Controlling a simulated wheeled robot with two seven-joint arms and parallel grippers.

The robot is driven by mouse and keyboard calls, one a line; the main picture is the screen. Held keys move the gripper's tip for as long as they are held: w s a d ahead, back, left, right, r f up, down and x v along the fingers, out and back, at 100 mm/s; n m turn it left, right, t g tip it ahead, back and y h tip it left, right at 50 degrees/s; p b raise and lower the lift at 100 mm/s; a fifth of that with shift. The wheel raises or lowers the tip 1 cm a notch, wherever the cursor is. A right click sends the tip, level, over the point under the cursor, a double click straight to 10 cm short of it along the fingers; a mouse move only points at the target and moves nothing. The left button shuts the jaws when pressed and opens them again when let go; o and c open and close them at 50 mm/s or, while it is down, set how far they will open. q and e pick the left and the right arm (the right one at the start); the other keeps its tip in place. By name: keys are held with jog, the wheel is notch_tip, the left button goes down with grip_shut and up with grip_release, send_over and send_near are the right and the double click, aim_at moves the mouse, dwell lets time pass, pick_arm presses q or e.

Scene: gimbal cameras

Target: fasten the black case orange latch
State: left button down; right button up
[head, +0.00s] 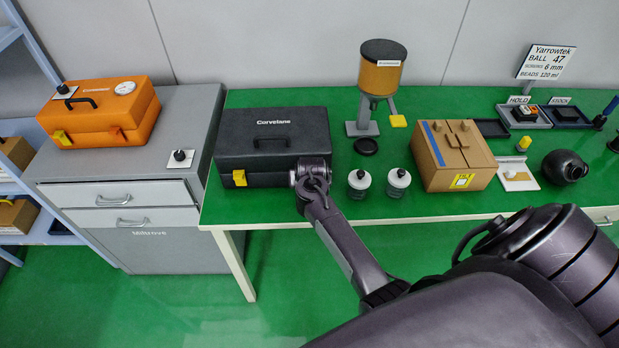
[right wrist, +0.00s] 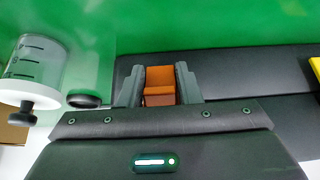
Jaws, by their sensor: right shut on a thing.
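The black case (head: 232,148), marked Corvelane, stands closed-looking on the green table, its handle on the lid. A yellow latch (head: 239,178) is on the left of its front; its edge also shows at the right of the right wrist view (right wrist: 316,68). My right gripper (head: 312,180) is at the right of the case front and hides the orange latch in the head view. In the right wrist view, the gripper's fingers (right wrist: 160,98) are on both sides of the orange latch (right wrist: 159,78) and shut on it. Whether the latch is fastened cannot be told. My left gripper is out of view.
Two clear jars (head: 359,183) with white lids stand just right of my gripper. A dispenser (head: 382,75), a brown box (head: 452,158) and a black round object (head: 565,167) stand farther right. An orange case (head: 98,112) sits on the grey cabinet (head: 185,105) at left.

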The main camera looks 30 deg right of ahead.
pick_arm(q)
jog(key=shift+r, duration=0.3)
pick_arm(e)
jog(key=shift+w, duration=0.1)
jog(key=o, duration=0.9)
jog(key=shift+c, duration=0.2)
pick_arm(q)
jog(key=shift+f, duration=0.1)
pick_arm(e)
jog(key=v, duration=0.7)
jog(key=shift+r, duration=0.4)
